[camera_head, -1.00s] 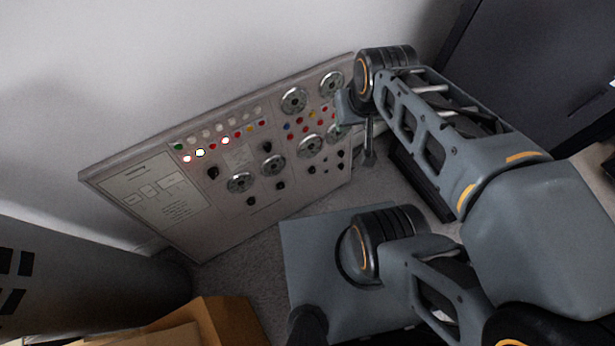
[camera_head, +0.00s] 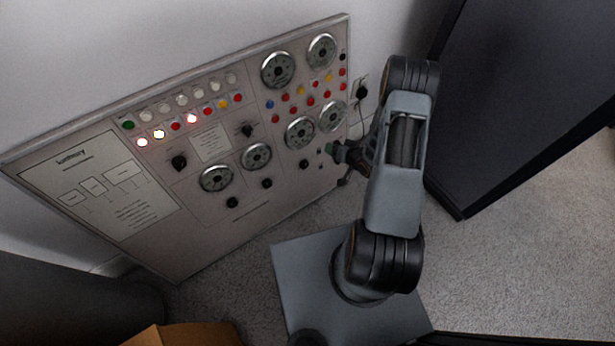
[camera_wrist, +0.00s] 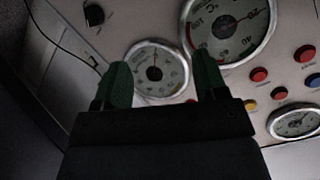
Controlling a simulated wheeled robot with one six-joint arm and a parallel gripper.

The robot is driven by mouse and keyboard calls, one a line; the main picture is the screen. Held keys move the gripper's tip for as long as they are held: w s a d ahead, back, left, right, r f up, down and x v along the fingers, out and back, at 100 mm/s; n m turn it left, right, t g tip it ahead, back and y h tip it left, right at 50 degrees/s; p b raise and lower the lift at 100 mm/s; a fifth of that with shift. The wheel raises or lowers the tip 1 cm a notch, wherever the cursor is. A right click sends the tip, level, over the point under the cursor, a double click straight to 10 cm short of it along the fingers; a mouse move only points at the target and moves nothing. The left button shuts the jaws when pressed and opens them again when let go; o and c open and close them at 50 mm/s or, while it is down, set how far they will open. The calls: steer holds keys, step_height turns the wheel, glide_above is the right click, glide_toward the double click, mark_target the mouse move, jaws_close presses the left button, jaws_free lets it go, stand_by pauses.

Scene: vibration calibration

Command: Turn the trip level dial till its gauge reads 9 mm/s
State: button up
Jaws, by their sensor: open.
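The grey control panel (camera_head: 190,240) leans by the wall, with several round gauges and black knobs. Its small labels are unreadable, so I cannot tell which knob is the trip level dial or which gauge belongs to it. Black knobs show at the lower middle (camera_head: 267,183) and lower right (camera_head: 304,164). My gripper (camera_head: 329,150) is at the panel's right end, near the lower right gauge (camera_head: 331,116). In the wrist view its green fingers (camera_wrist: 162,64) are open and empty, with a small gauge (camera_wrist: 155,70) between them.
Coloured buttons (camera_head: 299,90) and lit lamps (camera_head: 191,118) sit on the panel. A socket with a black plug (camera_head: 361,92) is on the wall right of it. A dark cabinet (camera_head: 510,110) stands at right, an orange-brown box (camera_head: 185,335) at the bottom. Carpet (camera_head: 490,270) is clear.

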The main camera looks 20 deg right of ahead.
mark_target(305, 167)
steer(key=s+a+f+m+t+y+b, duration=0.35)
steer(key=s+f, duration=0.35)
steer(key=f, duration=0.5)
steer(key=shift+g, duration=0.25)
steer(key=b+x, duration=0.1)
steer(key=x, duration=0.3)
steer(key=b+x, duration=0.2)
steer(key=x, duration=0.3)
steer(key=b+x, duration=0.1)
steer(key=x, duration=0.3)
steer(key=shift+w+a+f, duration=0.1)
steer(key=shift+a+f, duration=0.35)
steer(key=shift+c, duration=0.3)
steer(key=c, duration=0.9)
steer(key=shift+o, duration=0.2)
steer(key=shift+m, duration=0.25)
